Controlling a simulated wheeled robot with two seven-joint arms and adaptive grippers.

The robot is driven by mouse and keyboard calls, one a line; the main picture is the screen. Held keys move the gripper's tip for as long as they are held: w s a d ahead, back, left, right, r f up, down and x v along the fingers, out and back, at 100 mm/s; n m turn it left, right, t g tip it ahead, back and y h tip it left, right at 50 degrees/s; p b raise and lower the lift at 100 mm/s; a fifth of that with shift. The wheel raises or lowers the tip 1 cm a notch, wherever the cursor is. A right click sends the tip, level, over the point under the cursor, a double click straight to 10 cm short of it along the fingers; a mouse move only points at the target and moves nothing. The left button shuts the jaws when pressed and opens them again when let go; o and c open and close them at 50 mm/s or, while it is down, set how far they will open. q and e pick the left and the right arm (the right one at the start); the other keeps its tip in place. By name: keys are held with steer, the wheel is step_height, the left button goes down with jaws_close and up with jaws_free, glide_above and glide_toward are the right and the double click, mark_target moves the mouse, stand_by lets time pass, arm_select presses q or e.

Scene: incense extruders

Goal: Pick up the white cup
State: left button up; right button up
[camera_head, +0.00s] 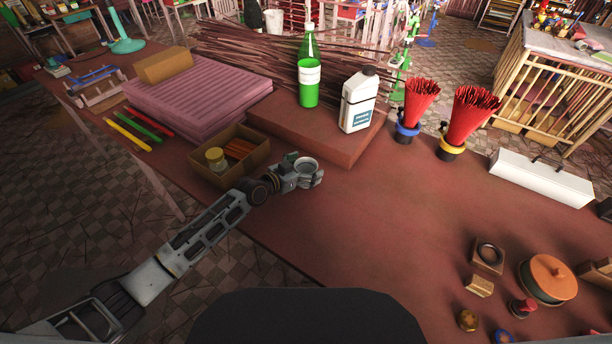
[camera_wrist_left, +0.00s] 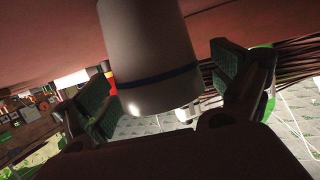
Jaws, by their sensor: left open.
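The white cup (camera_head: 306,165) stands on the brown table near its front edge, in front of the brown slab. In the left wrist view the cup (camera_wrist_left: 150,55) is a pale, shaded cylinder with a dark blue band near one end. My left gripper (camera_head: 303,174) is at the cup, its fingers spread around it. In the left wrist view the open fingers lie on either side of the cup, with a visible gap at each side. The gripper partly hides the cup's lower part in the head view. My right gripper is out of view.
A cardboard box (camera_head: 206,171) with a yellow-lidded jar and sticks is just left of the gripper. A white bottle (camera_head: 358,103) and a green bottle (camera_head: 309,68) stand on the slab (camera_head: 300,136) behind.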

arm_select(q)
steer(key=c, duration=1.2)
steer(key=shift+r, duration=5.05)
